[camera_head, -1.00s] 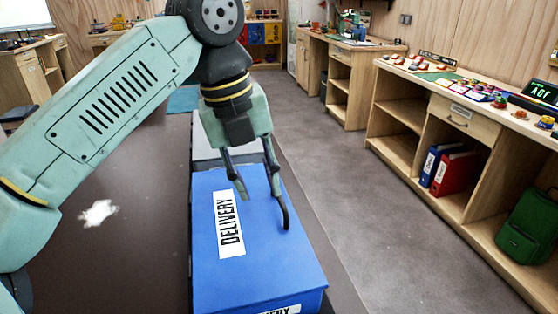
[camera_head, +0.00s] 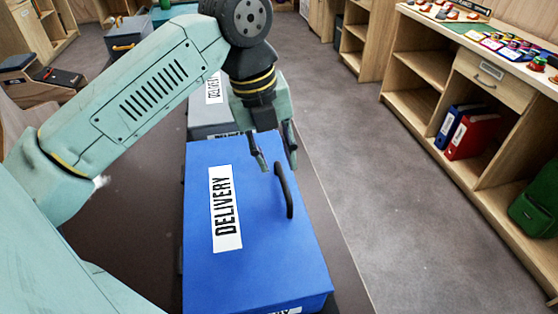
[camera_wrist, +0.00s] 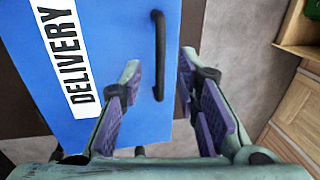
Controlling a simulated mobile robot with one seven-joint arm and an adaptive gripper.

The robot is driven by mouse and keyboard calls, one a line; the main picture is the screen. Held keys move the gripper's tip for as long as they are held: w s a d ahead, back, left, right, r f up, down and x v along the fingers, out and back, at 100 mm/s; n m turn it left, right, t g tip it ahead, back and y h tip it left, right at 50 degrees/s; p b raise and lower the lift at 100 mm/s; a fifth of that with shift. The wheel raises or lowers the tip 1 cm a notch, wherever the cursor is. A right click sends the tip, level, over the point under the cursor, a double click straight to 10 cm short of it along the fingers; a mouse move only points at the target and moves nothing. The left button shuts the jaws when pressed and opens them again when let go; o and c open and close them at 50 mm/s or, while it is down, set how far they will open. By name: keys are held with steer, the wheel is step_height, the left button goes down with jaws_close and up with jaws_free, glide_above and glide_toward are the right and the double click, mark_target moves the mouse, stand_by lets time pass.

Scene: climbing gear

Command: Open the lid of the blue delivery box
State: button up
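The blue delivery box (camera_head: 253,255) stands on the floor in the middle of the head view, its lid shut. A white "DELIVERY" label (camera_head: 225,208) lies on the lid, and a black handle (camera_head: 284,190) runs along the lid's right side. My gripper (camera_head: 277,163) is over the far part of the lid, near the handle's far end. In the wrist view the fingers (camera_wrist: 155,105) are open with nothing between them. The handle (camera_wrist: 159,55) shows there beyond the fingertips, apart from them. The blue lid (camera_wrist: 120,60) also fills the left of that view.
A grey box (camera_head: 212,120) stands directly behind the blue one. Wooden shelves (camera_head: 420,68) with binders (camera_head: 470,136) and a green bag (camera_head: 538,205) line the right. Grey floor (camera_head: 350,170) lies clear between box and shelves.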

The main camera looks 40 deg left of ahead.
mark_target(281, 174)
steer(key=shift+w+d+f, duration=0.1)
steer(key=shift+w+f, duration=0.05)
steer(key=shift+f, duration=0.7)
steer(key=shift+w+d+f, duration=0.1)
steer(key=shift+f, duration=0.7)
jaws_close()
